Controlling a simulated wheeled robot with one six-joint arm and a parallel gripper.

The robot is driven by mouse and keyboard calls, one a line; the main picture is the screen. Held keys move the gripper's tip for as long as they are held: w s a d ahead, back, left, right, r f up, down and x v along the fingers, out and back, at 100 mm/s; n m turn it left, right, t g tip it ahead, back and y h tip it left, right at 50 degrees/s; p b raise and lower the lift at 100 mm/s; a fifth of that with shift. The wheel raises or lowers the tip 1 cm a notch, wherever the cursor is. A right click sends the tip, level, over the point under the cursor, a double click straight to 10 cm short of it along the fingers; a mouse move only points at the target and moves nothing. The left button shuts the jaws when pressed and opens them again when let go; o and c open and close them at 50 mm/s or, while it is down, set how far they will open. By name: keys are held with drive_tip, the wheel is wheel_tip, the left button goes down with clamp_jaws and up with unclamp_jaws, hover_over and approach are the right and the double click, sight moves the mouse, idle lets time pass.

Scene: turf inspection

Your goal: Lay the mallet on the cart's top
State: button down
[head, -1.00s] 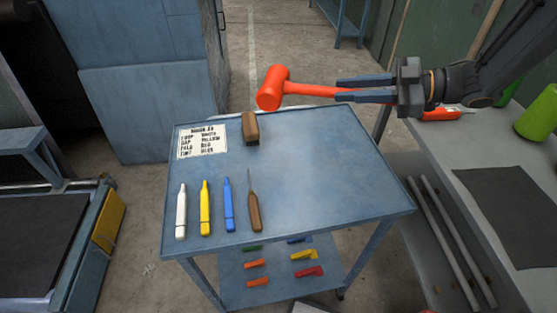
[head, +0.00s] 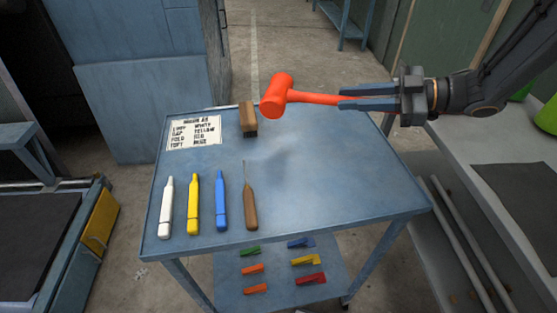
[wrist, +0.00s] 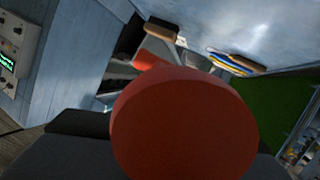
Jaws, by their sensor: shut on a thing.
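The orange-red mallet (head: 277,95) is held sideways, its head to the left and its handle running right into my gripper (head: 372,97). My gripper is shut on the handle. The mallet hangs above the back part of the cart's blue top (head: 330,185), with a faint shadow on the surface below, so it is apart from the top. In the wrist view a big round red end of the mallet (wrist: 185,125) fills the lower middle and hides much behind it.
On the top stand a brush (head: 248,117), a printed card (head: 194,131), white (head: 166,208), yellow (head: 193,205) and blue (head: 221,202) markers, and a wooden-handled pick (head: 250,205). The middle and right are clear. A grey bench (head: 480,155) stands right. Coloured clips lie on the lower shelf (head: 277,272).

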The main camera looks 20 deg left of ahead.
sight(342, 150)
drive_tip(key=shift+w+f+b, duration=0.2)
drive_tip(key=shift+f+b, duration=0.2)
drive_tip(key=shift+f, duration=0.35)
drive_tip(key=shift+f+p, duration=0.75)
drive_tip(key=shift+f, duration=4.2)
drive_tip(key=c, duration=1.5)
unclamp_jaws()
drive_tip(key=shift+c, duration=0.2)
drive_tip(key=b+v, duration=0.3)
drive_tip(key=v, duration=0.9)
drive_tip(key=shift+s, duration=0.1)
